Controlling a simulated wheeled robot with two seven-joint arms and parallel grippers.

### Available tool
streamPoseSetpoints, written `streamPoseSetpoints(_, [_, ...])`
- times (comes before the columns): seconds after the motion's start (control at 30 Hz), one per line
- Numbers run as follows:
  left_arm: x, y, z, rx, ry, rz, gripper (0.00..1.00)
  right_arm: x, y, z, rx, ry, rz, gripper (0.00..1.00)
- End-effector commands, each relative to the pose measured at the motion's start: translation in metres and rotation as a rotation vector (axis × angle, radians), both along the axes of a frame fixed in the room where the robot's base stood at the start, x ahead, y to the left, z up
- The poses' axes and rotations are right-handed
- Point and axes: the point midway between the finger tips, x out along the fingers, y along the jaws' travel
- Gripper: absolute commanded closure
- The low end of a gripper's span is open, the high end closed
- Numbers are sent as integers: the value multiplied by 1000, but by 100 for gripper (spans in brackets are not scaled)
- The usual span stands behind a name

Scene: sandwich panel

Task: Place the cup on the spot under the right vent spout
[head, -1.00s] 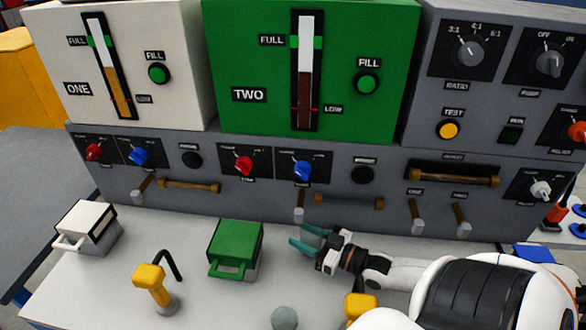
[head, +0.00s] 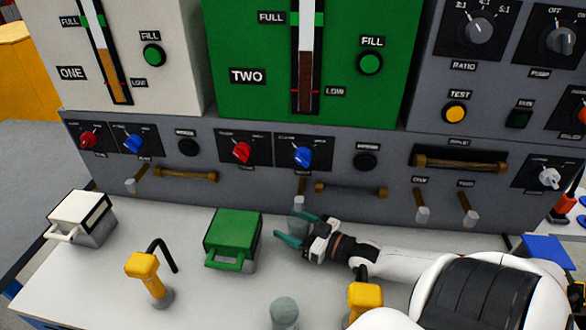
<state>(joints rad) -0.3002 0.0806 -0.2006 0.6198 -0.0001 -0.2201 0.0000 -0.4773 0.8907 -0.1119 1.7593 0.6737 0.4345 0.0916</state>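The right vent spout (head: 300,190) hangs from the front panel above the white bench. My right gripper (head: 284,225) is just below and in front of it, fingers pointing left. Its two teal fingers are apart. A small pale shape (head: 297,222) shows by the fingers under the spout, too small to tell if it is a cup. A grey-green cylinder with a round top (head: 284,312) stands at the bench front, apart from the gripper. It looks cup-like, but I cannot tell if it is the cup. My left gripper is not in view.
A green box with a handle (head: 232,240) sits left of my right gripper. A white box (head: 80,218) is farther left. A yellow-handled tool (head: 143,267) stands at front left and another (head: 365,298) beside my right arm. Bare bench lies between the green box and the cylinder.

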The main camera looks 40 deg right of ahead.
Motion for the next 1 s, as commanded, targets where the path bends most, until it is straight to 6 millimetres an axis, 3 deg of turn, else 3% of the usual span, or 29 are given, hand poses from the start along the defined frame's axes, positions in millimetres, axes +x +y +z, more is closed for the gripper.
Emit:
streamPoseSetpoints(0.2, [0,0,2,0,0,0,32,0,0,3,0,0,0,32])
streamPoseSetpoints(0.33, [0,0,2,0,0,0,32,-10,-3,1,0,2,-1,32])
streamPoseSetpoints(0.8, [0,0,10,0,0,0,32,-90,-26,1,0,4,-2,32])
streamPoseSetpoints(1.0, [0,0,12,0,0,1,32,-111,-32,1,0,1,-1,32])
